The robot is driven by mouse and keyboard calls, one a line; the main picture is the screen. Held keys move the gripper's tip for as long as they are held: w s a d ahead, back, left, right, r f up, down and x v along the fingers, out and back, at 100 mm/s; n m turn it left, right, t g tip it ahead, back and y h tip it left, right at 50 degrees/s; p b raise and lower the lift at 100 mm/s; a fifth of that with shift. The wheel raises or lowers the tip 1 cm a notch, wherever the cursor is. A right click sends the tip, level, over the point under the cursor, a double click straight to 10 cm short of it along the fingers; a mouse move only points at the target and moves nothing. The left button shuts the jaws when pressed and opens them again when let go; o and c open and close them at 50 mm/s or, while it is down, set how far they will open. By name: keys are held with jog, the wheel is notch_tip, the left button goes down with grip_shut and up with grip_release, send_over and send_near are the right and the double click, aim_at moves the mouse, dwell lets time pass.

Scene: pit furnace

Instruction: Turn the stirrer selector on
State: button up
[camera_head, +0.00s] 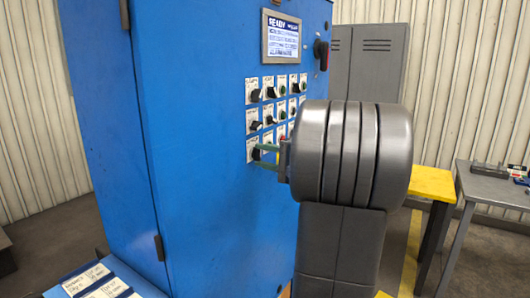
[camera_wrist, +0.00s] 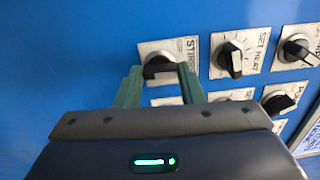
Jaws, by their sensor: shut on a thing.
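The stirrer selector (camera_wrist: 160,66) is a black knob on a white plate lettered "STIRR…" in the wrist view, on the blue cabinet. My gripper (camera_wrist: 158,74) has two green fingers, one at each side of this knob, and is shut on it. The fingertips hide the knob's sides, so its exact angle is hard to tell. In the head view my gripper (camera_head: 262,156) reaches from the right to the lowest row of knobs at its left end. The stirrer selector (camera_head: 254,154) shows only in part there.
A "SET HEAT" knob (camera_wrist: 231,59) sits right of the stirrer selector, with more knobs close around. A lit screen (camera_head: 281,38) is above the knob rows on the blue cabinet (camera_head: 200,120). A yellow-topped table (camera_head: 432,184) and a grey bench (camera_head: 490,190) stand at the right.

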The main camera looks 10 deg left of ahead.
jog(key=m+p, duration=0.3)
jog(key=m, duration=0.2)
dwell(0.8)
jog(key=o, duration=1)
jog(key=b+v, duration=0.2)
jog(key=v, duration=1.2)
jog(key=shift+b, duration=0.35)
jog(key=shift+a, duration=0.1)
jog(key=p+x, duration=0.3)
jog(key=x, duration=1)
jog(key=shift+w+a, duration=0.15)
jog(key=shift+a, duration=0.2)
